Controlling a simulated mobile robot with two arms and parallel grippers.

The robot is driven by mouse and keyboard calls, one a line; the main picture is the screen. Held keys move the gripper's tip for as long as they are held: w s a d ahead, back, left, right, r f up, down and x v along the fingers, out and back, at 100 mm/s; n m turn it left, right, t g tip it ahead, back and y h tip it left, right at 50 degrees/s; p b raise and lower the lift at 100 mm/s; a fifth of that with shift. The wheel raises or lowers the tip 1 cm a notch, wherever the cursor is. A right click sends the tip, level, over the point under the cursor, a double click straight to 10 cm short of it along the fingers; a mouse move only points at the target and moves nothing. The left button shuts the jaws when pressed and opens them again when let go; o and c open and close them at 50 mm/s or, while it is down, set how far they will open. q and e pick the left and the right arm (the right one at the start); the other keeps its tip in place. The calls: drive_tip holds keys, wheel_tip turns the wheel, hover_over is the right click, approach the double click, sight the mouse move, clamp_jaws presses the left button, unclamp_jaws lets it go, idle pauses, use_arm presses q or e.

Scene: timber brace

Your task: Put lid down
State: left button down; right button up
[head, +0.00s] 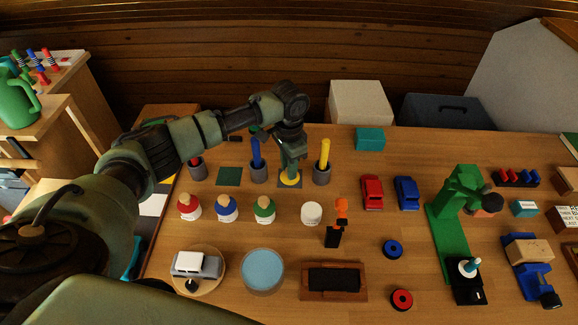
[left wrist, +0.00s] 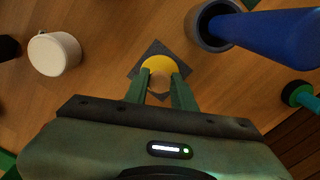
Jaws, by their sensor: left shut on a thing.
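The yellow lid (head: 291,181) is a small round disc at a dark square pad (head: 282,186) near the back of the table. In the left wrist view the yellow lid (left wrist: 158,65) shows at the fingertips, over the grey square pad (left wrist: 146,52). My left gripper (head: 290,172) points down and is shut on the lid. Its fingers (left wrist: 160,84) hide part of it. Whether the lid touches the pad is hard to tell. A plain white jar (head: 311,213) stands in front, with red-, blue- and green-topped jars (head: 264,209) to its left. My right gripper is not in view.
Grey cups hold a blue stick (head: 256,153) and a yellow stick (head: 323,154) close on either side of the gripper. An empty dark green square (head: 229,176) lies to the left. Red and blue toy cars (head: 372,192) stand to the right.

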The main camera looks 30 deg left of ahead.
use_arm(q)
drive_tip(key=shift+f, duration=0.1)
drive_tip(key=c, duration=1.2)
unclamp_jaws()
drive_tip(key=shift+o, duration=0.2)
wheel_tip(320, 180, up, 12)
